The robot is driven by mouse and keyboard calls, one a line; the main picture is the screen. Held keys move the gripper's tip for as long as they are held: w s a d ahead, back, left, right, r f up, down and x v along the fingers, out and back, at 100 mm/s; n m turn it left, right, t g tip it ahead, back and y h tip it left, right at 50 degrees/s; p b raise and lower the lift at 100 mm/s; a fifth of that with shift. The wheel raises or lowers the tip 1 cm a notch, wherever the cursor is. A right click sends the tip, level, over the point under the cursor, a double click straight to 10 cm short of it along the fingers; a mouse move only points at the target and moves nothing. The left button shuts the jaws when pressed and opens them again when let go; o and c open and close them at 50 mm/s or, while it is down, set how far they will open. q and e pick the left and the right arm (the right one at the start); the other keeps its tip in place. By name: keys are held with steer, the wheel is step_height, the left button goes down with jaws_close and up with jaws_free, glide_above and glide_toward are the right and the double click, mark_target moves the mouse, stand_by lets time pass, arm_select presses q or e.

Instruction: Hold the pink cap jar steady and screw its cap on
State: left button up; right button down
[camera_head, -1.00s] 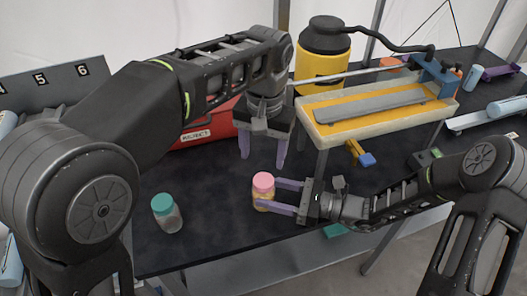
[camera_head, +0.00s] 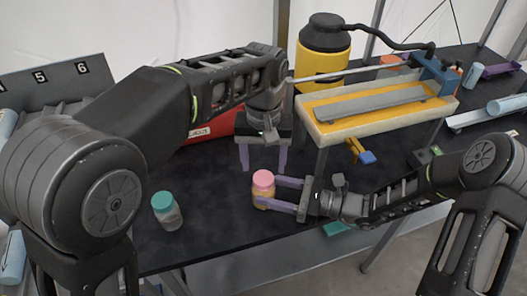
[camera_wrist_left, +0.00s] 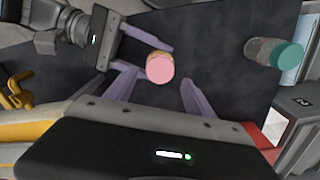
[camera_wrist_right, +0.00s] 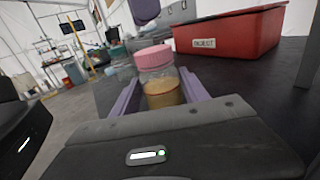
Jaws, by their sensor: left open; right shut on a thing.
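The pink cap jar (camera_head: 263,190) stands on the dark table, clear with tan contents and its pink cap (camera_head: 263,178) on top. It also shows in the left wrist view (camera_wrist_left: 160,67) and the right wrist view (camera_wrist_right: 160,84). My right gripper (camera_head: 287,192) is shut on the jar's body from the right, below the cap. My left gripper (camera_head: 263,160) points down, open and empty, just behind and above the jar in the head view. One left finger shows near the jar in the right wrist view (camera_wrist_right: 145,10). Whether the cap is tight cannot be told.
A teal-capped jar (camera_head: 167,211) stands to the left. A red reject bin (camera_head: 212,128) is behind my left arm. A yellow-topped stand (camera_head: 370,105) and a yellow canister (camera_head: 322,60) are behind. Table around the jar is clear.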

mark_target(263, 178)
arm_select(q)
steer(key=shift+f, duration=2.3)
jaws_close()
steer(key=shift+o, duration=0.8)
jaws_free()
steer(key=shift+r, duration=3.75)
